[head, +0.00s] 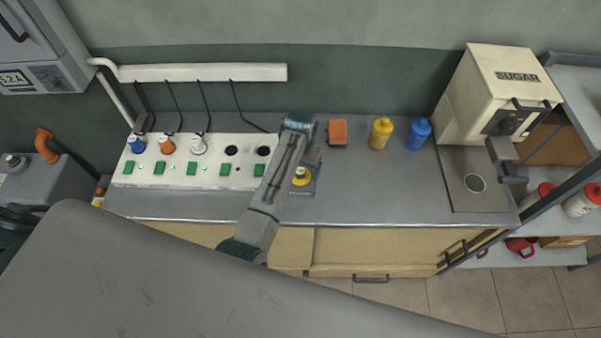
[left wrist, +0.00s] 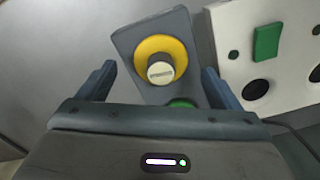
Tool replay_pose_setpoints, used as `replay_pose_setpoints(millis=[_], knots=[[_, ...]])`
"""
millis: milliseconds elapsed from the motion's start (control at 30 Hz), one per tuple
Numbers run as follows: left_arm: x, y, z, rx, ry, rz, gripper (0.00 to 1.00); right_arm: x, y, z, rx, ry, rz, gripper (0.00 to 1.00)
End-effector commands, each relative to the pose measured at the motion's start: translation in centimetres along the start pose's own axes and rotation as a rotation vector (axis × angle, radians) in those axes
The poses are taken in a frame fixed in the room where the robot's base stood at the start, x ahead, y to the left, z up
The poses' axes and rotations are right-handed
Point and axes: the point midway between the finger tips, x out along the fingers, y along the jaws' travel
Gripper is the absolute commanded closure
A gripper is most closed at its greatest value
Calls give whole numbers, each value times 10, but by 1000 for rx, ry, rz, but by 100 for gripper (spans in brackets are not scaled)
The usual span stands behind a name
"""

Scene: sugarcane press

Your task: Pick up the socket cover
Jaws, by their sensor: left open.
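No part is plainly marked as the socket cover. A grey plate (left wrist: 130,40) bears a yellow ring with a cream slotted knob (left wrist: 160,72) and a green button (left wrist: 182,103). In the head view the yellow ring (head: 301,181) shows on the counter right of the white socket panel (head: 215,181). My left gripper (left wrist: 159,70) is open, its fingers on either side of the grey plate and seemingly not closed on anything. In the head view my left gripper (head: 310,152) hangs over this plate, its fingertips mostly hidden. My right gripper is not in view.
The panel has blue, orange and white plugs (head: 167,144), dark open sockets and green buttons. An orange block (head: 338,132), a yellow bottle (head: 380,133) and a blue bottle (head: 418,134) stand right. The sugar machine (head: 490,95) is at far right. The counter between is clear.

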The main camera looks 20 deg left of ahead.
Motion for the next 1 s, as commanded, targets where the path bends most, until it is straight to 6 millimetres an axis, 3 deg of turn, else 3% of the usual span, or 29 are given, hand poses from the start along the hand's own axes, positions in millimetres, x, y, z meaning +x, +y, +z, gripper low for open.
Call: replay_pose_setpoints(millis=[200,467,700,1000], knots=[[21,0,0,-1,-1,1,14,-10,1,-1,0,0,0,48],[24,0,0,-1,1,1,14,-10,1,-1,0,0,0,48],[24,0,0,0,1,1,61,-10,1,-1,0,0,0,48],[23,0,-1,0,1,0,63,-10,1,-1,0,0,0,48]])
